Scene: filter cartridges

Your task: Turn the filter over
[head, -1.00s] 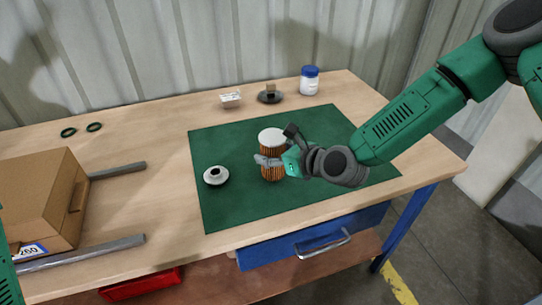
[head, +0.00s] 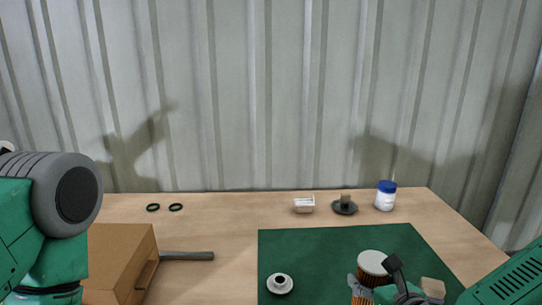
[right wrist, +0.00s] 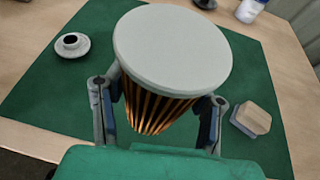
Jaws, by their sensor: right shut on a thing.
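The filter (head: 373,264) is a cylinder with orange-brown pleats and a pale grey disc cap facing up. It is upright over the green mat, and its lower end is cut off in the head view. My right gripper (head: 376,290) is shut around its pleated side, below the cap. In the right wrist view the filter (right wrist: 172,60) sits between the two fingers of the gripper (right wrist: 158,112). Whether its base touches the mat cannot be told. My left arm shows at the left edge of the head view, but its gripper is out of view.
On the green mat (head: 325,250) are a white round fitting (head: 280,283) and a tan block (head: 433,287) close to my right gripper. Behind stand a small white box (head: 304,205), a dark dish (head: 344,208) and a blue-lidded jar (head: 385,196). A cardboard box (head: 122,262) is left.

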